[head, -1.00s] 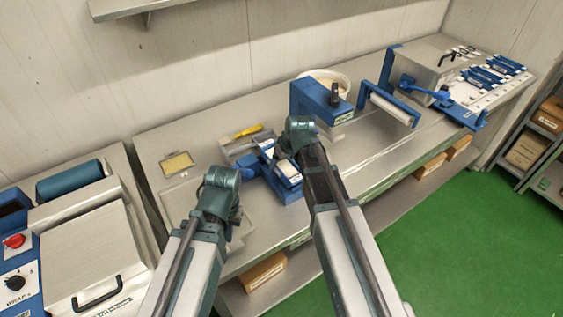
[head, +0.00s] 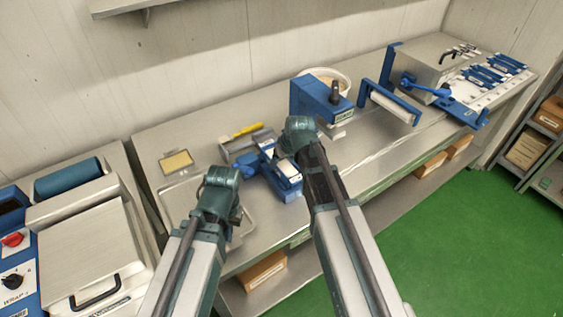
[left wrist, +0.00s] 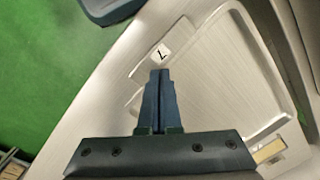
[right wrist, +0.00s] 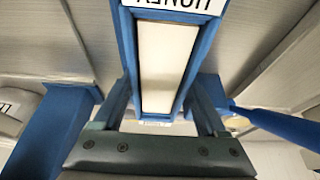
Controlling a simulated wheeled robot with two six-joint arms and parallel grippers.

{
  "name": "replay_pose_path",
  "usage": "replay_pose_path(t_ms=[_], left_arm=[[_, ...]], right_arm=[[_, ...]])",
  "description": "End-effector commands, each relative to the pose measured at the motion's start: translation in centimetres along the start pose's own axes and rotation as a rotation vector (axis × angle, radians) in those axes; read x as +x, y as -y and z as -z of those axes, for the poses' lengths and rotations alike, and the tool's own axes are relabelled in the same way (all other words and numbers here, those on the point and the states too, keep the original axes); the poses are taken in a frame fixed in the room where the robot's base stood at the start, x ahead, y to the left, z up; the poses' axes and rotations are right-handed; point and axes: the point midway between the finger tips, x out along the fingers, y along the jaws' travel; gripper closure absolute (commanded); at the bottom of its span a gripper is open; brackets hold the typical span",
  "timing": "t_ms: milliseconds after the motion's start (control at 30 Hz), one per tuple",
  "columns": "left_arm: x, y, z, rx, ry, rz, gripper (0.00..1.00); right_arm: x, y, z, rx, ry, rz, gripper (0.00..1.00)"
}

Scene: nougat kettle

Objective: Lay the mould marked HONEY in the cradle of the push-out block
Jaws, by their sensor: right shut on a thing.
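The mould marked HONEY (right wrist: 168,65) is a long blue frame with a pale filling and a white label, upside down in the right wrist view. My right gripper (right wrist: 163,100) is shut on it, one finger along each long side. In the head view the mould (head: 287,168) shows partly behind my right wrist, over the blue push-out block (head: 291,193). I cannot tell whether it touches the cradle or hangs just above it. My left gripper (left wrist: 158,74) is shut and empty over the bench, beside a shallow metal tray (left wrist: 236,62).
A blue press (head: 318,102) and a white tub (head: 338,76) stand behind and to the right. A blue roller frame (head: 388,107) is further right. A small yellow-filled tray (head: 176,161) and a yellow-handled tool (head: 247,129) lie at the back left.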

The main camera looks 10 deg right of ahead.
Motion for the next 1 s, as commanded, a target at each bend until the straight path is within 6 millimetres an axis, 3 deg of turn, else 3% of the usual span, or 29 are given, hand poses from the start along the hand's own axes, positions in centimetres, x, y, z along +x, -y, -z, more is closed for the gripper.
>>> replay_pose_path(t_ms=[167,200,333,1000], left_arm=[[-0.05,0.00,0.00,0.000,0.000,0.000,1.00],[-0.05,0.00,0.00,0.000,0.000,0.000,1.00],[-0.04,0.00,0.00,0.000,0.000,0.000,1.00],[-0.35,0.03,-0.02,0.000,0.000,0.000,1.00]], right_arm=[[-0.04,0.00,0.03,0.000,-0.001,0.000,1.00],[-0.04,0.00,0.03,0.000,-0.001,0.000,0.23],[-0.04,0.00,0.03,0.000,-0.001,0.000,0.00],[-0.33,0.00,0.13,0.000,0.000,0.000,0.00]])
